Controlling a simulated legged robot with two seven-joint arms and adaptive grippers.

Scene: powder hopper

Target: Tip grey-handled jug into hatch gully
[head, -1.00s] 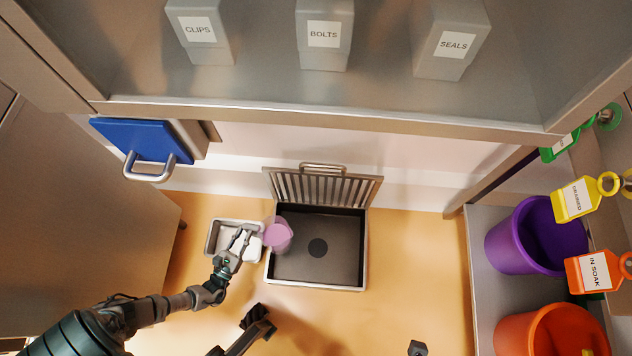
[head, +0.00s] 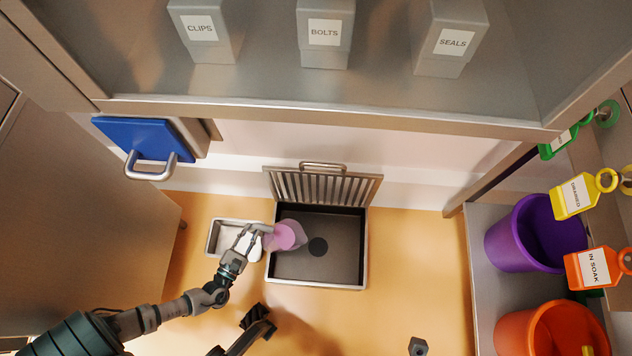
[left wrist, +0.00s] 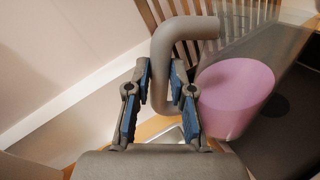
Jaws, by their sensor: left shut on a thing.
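The jug (head: 285,236) is clear with pink contents and is over the left part of the hatch gully (head: 340,262). In the left wrist view, its grey handle (left wrist: 166,62) is between the fingers of my left gripper (left wrist: 158,88), which is shut on it. The jug (left wrist: 236,98) looks tilted there, with its clear wall reaching to the upper right. In the head view, my left gripper (head: 250,238) is at the gully's left edge. The gully is a dark open basin with a round drain, and its slatted grate (head: 323,188) stands raised behind it. I see no pink in the basin.
A small pale tray (head: 213,240) sits left of the gully. A blue panel with a handle (head: 145,140) is at upper left. Purple (head: 510,235) and orange (head: 512,330) buckets stand at right. Labelled bins (head: 325,48) are on the shelf above.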

